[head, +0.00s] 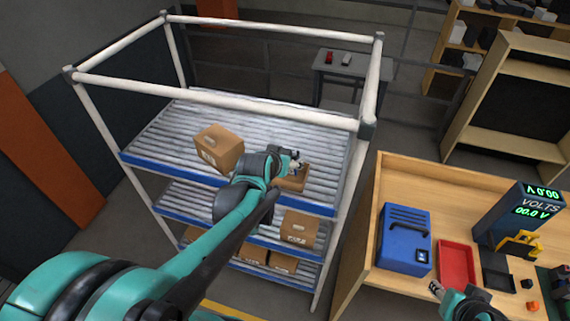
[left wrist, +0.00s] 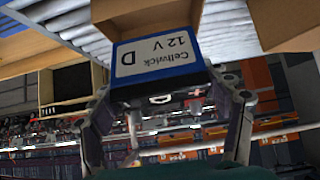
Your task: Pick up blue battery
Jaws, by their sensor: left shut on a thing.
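The blue battery (left wrist: 158,70), with a white label reading "Cellwick 12 V D", sits between the fingers of my left gripper (left wrist: 170,110) in the left wrist view. The gripper is shut on it. A cardboard box (left wrist: 130,10) is right against the battery's far side; I cannot tell whether the battery is still partly inside. In the head view my left gripper (head: 293,162) is over the top roller shelf at an open cardboard box (head: 291,182), and the battery is hidden there. My right gripper (head: 437,288) is by the workbench's front edge; its opening is unclear.
A closed cardboard box (head: 219,148) stands left of my gripper on the roller shelf (head: 160,140). White rack posts and rails surround the shelf. The workbench (head: 400,180) at right holds a blue case (head: 405,238), a red tray (head: 458,262) and a voltmeter (head: 520,210).

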